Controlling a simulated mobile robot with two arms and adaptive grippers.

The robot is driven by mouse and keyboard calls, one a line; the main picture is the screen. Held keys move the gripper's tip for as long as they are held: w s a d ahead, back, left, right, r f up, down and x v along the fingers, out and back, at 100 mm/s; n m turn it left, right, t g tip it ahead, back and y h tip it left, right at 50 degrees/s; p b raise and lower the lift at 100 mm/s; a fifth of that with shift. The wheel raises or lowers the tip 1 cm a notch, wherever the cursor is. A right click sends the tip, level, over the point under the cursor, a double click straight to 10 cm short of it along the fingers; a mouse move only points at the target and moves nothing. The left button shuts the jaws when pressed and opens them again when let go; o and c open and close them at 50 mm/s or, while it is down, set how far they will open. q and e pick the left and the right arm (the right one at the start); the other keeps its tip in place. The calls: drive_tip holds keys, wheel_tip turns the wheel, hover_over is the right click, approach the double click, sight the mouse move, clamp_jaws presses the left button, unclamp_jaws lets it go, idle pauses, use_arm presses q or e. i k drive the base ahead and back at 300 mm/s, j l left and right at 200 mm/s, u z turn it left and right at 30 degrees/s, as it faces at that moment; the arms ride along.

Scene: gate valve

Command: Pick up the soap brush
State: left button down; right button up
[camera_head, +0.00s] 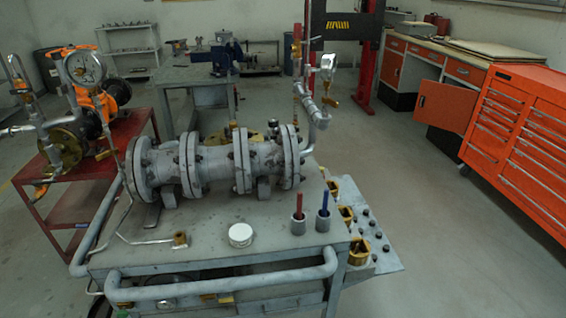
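Two small grey cups stand at the front right of the grey cart's top. One holds an upright red-handled tool (299,203), the other an upright blue-handled tool (325,201). Both look like brushes, but their lower ends are hidden inside the cups. I cannot tell which one is the soap brush. Neither of my grippers is in view.
A large flanged grey valve body (215,165) lies across the cart (205,262) behind the cups. A round white-lidded tin (241,235) stands to their left. A gauge on a pipe (327,68) rises behind. An orange tool cabinet (520,140) stands at right; the floor between is clear.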

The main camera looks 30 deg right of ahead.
sight(325, 198)
drive_tip(key=z, duration=1.1)
